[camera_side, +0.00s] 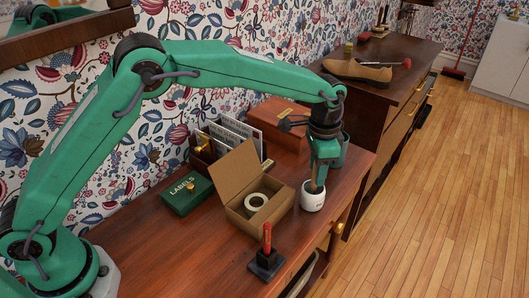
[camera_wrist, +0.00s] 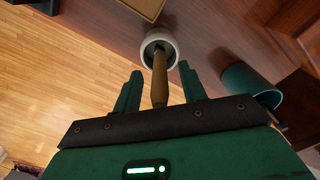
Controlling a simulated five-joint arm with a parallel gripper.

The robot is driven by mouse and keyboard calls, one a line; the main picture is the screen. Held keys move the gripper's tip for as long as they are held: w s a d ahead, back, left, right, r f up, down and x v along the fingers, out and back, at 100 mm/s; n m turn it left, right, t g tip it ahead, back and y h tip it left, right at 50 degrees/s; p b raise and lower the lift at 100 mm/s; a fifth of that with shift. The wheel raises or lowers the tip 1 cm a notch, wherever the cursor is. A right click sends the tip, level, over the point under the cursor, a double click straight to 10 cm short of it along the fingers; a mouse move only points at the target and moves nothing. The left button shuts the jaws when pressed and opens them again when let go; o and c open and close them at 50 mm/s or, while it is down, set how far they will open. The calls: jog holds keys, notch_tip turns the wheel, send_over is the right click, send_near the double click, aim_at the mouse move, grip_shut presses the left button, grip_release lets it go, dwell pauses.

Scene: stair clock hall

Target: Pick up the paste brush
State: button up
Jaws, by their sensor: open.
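The paste brush stands handle up in a small white pot (camera_side: 312,201) near the front right of the desk. In the wrist view its wooden handle (camera_wrist: 159,80) rises from the white pot (camera_wrist: 147,51) towards my gripper. My gripper (camera_wrist: 159,72) is open, with one green finger on each side of the handle and visible gaps between. In the side view my gripper (camera_side: 319,180) points down just above the pot and hides most of the brush. The bristles are hidden inside the pot.
A teal cup (camera_wrist: 248,84) stands close on the right in the wrist view. An open cardboard box (camera_side: 236,215) with a tape roll (camera_side: 256,202) is left of the pot. A red-handled stamp (camera_side: 267,252), a green labels box (camera_side: 187,194) and a wooden box (camera_side: 279,124) are nearby.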

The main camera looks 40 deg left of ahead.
grip_shut()
jog(key=shift+r, duration=0.15)
dwell(0.4)
jog(key=shift+r, duration=0.55)
notch_tip(320, 180, up, 3)
jog(key=shift+s+d+r, duration=0.1)
jog(key=s+d+r, duration=0.6)
jog(key=s, duration=0.3)
jog(key=shift+s+d+r, duration=0.15)
jog(key=shift+s+r, duration=0.1)
jog(key=shift+s, duration=0.05)
jog(key=w+a+f, duration=0.1)
jog(key=w+a, duration=0.1)
jog(key=w, duration=0.1)
jog(key=w+a+f, duration=0.1)
jog(key=w+a, duration=0.1)
jog(key=w, duration=0.1)
jog(key=w+a+f, duration=0.2)
jog(key=w, duration=0.1)
jog(key=shift+w+a, duration=0.25)
jog(key=shift+w, duration=0.15)
